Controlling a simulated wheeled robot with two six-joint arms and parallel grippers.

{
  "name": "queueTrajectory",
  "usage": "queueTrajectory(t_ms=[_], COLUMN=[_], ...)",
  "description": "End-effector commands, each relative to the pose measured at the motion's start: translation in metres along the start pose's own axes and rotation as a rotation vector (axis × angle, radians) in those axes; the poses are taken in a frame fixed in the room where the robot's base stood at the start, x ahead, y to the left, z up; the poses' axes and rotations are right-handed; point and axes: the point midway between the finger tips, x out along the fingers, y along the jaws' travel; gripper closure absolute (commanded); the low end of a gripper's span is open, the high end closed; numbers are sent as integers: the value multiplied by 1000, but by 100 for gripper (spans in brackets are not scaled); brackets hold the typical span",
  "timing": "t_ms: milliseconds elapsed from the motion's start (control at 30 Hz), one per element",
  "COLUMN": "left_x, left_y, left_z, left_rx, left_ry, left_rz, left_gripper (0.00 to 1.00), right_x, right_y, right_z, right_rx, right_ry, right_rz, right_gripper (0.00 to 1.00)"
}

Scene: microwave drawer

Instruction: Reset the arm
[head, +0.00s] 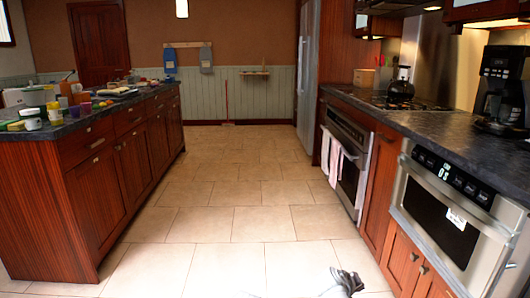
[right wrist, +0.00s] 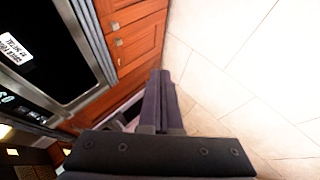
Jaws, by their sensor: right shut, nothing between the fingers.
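My right gripper (head: 345,280) shows at the bottom edge of the head view, above the tiled floor and left of the lower cabinets. In the right wrist view its dark fingers (right wrist: 160,76) are together with nothing between them. The gripper is apart from the microwave drawer (head: 484,256), which is built in under the right counter and looks closed. The drawer's dark front with a white label also shows in the right wrist view (right wrist: 40,35). My left gripper is not in view.
A wooden island (head: 100,188) with a cluttered dark top stands at the left. An oven (head: 347,165) with towels on its handle is farther along the right cabinets. A coffee maker (head: 500,88) stands on the right counter (head: 440,126). The tiled floor (head: 230,220) between is clear.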

Motion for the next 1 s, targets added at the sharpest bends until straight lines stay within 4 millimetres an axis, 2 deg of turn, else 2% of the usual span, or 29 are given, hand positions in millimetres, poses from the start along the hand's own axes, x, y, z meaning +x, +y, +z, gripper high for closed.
queueTrajectory(t_ms=[33,100,200,300,533,600,867,1000], left_x=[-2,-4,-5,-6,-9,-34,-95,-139], left_y=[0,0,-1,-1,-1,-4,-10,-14], left_z=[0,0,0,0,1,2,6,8], left_rx=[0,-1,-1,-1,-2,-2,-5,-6], left_ry=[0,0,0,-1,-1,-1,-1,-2], left_rz=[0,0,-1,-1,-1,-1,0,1], left_gripper=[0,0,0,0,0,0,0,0], right_x=[-19,-42,-74,-106,-176,-189,-228,-257], right_y=[-33,-74,-122,-158,-216,-197,-156,-125], right_z=[9,23,42,60,101,90,69,53], right_rx=[2,0,-21,-53,-157,-150,-145,-143], right_ry=[-38,-100,-180,-250,-390,-391,-389,-390], right_rz=[-89,-207,-350,-470,-696,-690,-688,-687], right_gripper=[100,100,100,100,100,100,100,100])
